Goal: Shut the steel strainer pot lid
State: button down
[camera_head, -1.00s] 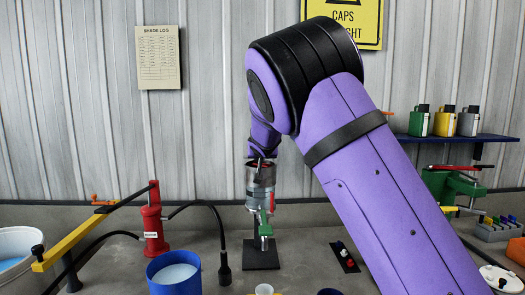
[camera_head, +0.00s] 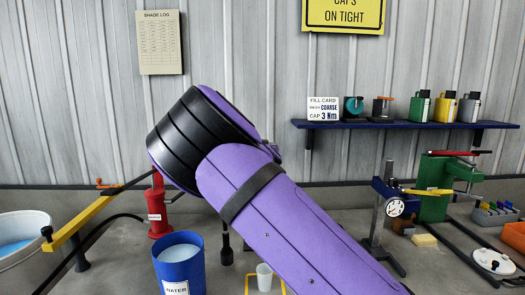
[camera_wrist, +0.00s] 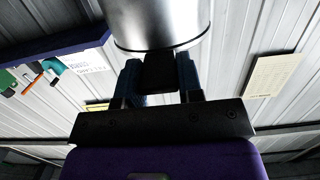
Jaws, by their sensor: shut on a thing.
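A shiny steel cylinder (camera_wrist: 160,24), apparently the steel strainer pot, fills the top middle of the wrist view, partly cut off by the frame. My gripper (camera_wrist: 160,82) is just below it there, its two dark blue fingers shut on a dark block-like handle (camera_wrist: 159,66) at the cylinder's near edge. Whether the handle belongs to the lid or to the body cannot be told, and neither can how far the lid is open. In the head view my bent purple arm hides my gripper, the pot and its stand.
A wall shelf (camera_head: 400,125) holds bottles. A blue press stand (camera_head: 378,225) is to the right.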

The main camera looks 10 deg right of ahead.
dwell(0.3)
jog(key=c, duration=0.8)
grip_release()
jog(key=shift+o, duration=0.2)
jog(key=v, duration=1)
jog(key=shift+s, duration=0.4)
jog(key=shift+a, duration=0.1)
